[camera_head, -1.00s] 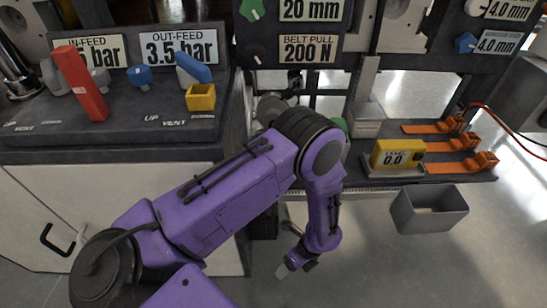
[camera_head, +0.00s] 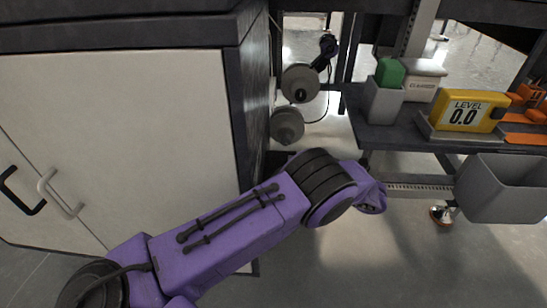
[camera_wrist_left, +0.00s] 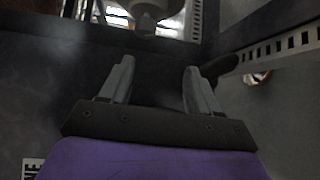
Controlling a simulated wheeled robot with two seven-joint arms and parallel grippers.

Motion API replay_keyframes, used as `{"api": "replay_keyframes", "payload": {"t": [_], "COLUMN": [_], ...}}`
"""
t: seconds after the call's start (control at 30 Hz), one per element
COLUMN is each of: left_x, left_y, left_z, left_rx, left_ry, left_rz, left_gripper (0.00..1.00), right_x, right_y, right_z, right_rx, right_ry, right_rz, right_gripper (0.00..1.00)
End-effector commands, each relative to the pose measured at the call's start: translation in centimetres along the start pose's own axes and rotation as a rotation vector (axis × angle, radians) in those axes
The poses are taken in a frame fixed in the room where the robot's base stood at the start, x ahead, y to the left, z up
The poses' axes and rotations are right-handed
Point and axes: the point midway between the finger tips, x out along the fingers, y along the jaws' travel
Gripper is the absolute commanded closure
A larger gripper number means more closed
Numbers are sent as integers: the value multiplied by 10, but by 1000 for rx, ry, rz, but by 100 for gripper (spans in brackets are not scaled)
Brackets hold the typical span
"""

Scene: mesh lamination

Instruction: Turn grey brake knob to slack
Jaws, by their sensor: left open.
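Two round grey parts show under the machine, beside the cabinet, in the head view: an upper disc (camera_head: 300,83) with a dark centre and a lower one (camera_head: 287,126) with a protruding middle. I cannot tell which is the brake knob, and no slack mark is readable. In the left wrist view a rounded grey part (camera_wrist_left: 150,8) is cut off by the top edge, ahead of the fingertips. My left gripper (camera_wrist_left: 158,72) is open and empty, apart from that part. In the head view the gripper is hidden behind my purple arm. My right gripper is not in view.
A white cabinet (camera_head: 120,130) stands left of the grey parts.

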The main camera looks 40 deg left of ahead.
Motion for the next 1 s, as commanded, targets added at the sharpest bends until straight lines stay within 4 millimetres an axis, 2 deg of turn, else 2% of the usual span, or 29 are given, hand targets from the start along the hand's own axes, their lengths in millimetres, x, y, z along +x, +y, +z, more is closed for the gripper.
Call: {"api": "replay_keyframes", "payload": {"t": [0.03,0.17,0.27,0.37,0.5,0.6,0.73,0.97,1.0], "left_x": [-1,4,23,48,78,93,102,102,102], "left_y": [0,13,14,15,18,20,23,24,24], "left_z": [8,17,17,17,18,18,18,19,19], "left_rx": [17,39,40,37,37,36,37,37,37], "left_ry": [-21,-39,-37,-35,-34,-33,-34,-34,-34], "left_rz": [49,98,98,96,93,91,91,90,90], "left_gripper": [38,38,38,38,38,38,38,38,48], "right_x": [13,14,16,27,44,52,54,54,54], "right_y": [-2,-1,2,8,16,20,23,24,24], "right_z": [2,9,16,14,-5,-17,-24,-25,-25], "right_rx": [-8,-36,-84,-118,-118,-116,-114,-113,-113], "right_ry": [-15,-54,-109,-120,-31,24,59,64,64], "right_rz": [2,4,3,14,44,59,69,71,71], "right_gripper": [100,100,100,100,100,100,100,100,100]}}
